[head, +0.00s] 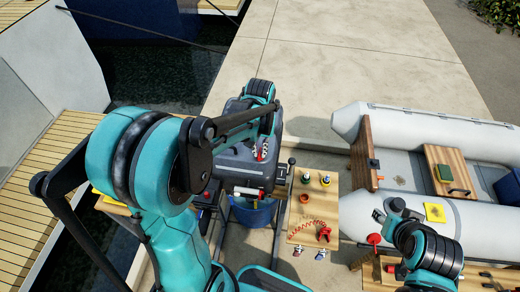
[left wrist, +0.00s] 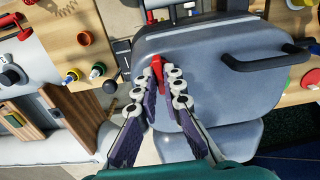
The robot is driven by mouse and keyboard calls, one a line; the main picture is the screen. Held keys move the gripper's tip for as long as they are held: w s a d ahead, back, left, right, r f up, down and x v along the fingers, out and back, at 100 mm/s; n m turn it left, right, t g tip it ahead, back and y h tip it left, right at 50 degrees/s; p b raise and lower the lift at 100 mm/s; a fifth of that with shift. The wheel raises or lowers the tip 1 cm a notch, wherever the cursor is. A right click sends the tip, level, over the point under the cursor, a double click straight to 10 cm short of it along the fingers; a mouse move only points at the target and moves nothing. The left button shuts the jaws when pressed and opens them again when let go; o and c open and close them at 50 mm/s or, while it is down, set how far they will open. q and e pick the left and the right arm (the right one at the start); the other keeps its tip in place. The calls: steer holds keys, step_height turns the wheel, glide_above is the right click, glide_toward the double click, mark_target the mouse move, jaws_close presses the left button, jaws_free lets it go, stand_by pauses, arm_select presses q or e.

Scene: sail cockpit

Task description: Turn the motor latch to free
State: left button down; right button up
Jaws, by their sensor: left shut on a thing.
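The grey outboard motor (head: 235,160) stands at the centre of the head view, and its cowl (left wrist: 215,60) fills the middle of the left wrist view. The red latch (left wrist: 156,70) is on the cowl, at the tips of my left gripper (left wrist: 172,80). My left gripper (head: 261,148) reaches down over the cowl, its fingers close together and shut on the red latch. The fingers hide part of the latch. My right arm shows at the lower right of the head view, but its gripper does not show.
A wooden bench (head: 313,205) with small pots, bottles and a red coil stands right of the motor. A blue bucket (head: 252,213) is below it. A grey inflatable dinghy (head: 440,127) lies at right. A black handle (left wrist: 265,62) sticks out from the cowl.

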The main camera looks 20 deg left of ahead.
arm_select(q)
steer(key=c, duration=1.6)
jaws_free()
steer(key=shift+c, duration=0.2)
step_height(320, 180, up, 12)
steer(key=m+t+b, duration=0.2)
steer(key=t+b, duration=0.2)
glide_toward(260, 153)
steer(key=s+d, duration=0.3)
steer(key=s, duration=0.1)
steer(key=s+d+f+m+t+b, duration=0.1)
steer(key=s+f+t+b, duration=0.1)
steer(key=f, duration=0.4)
steer(key=shift+s+d+t+b, duration=0.3)
steer(key=shift+s+t, duration=0.3)
steer(key=shift+s, duration=0.45)
